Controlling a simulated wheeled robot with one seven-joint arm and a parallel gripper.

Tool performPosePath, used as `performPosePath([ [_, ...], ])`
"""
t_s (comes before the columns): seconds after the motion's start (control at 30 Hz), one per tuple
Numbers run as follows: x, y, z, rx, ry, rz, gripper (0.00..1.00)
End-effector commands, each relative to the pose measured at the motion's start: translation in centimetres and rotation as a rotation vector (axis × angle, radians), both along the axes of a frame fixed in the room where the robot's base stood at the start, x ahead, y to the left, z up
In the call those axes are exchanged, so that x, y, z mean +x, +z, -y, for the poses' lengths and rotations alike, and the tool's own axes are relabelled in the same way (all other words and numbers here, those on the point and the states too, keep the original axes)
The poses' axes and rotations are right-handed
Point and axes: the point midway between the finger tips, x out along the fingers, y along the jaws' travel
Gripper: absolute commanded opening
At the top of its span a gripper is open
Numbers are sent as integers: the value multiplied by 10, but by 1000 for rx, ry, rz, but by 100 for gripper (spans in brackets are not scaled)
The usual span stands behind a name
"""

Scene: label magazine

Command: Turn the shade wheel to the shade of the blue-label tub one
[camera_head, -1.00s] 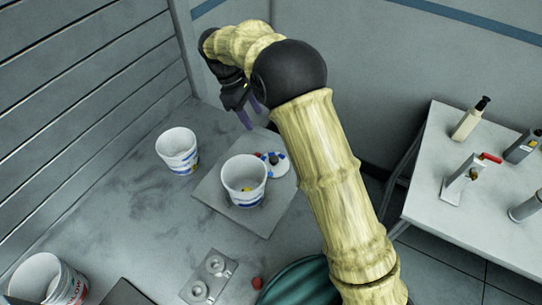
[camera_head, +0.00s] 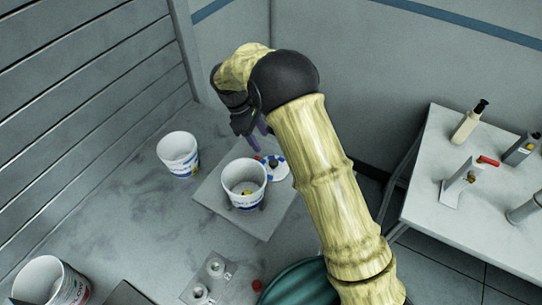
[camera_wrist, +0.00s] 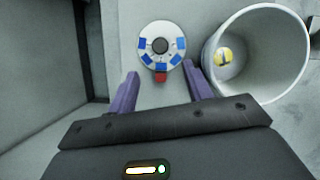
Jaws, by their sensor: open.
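The shade wheel (camera_wrist: 145,57) is a white disc with blue patches, a dark central knob (camera_wrist: 160,46) and a red block at its near edge. In the head view the wheel (camera_head: 279,172) lies beside a white tub (camera_head: 244,195) on a grey plate, partly hidden by my arm. My gripper (camera_wrist: 160,72) is open; its purple fingers are apart and empty, pointing toward the wheel. In the head view my gripper (camera_head: 259,137) is just above and behind the wheel. A second white tub with a blue label (camera_head: 178,155) stands left of the plate.
The plate (camera_head: 213,190) lies on a grey bench. A tub with red lettering (camera_head: 45,285) stands at the lower left, and a fixture with round sockets (camera_head: 228,268) at the front. A side table (camera_head: 430,215) at right carries bottles. A slatted wall bounds the left.

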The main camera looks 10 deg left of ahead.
Motion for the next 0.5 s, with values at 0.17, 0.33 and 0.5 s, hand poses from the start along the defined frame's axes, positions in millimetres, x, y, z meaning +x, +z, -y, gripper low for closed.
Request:
performPosePath([
  [0.17, -3, -28, 13, -4, 0, -3, 50],
  [0.33, -6, -56, 23, -3, 2, -5, 50],
  [0.5, -7, -80, 33, -2, 1, -2, 50],
])
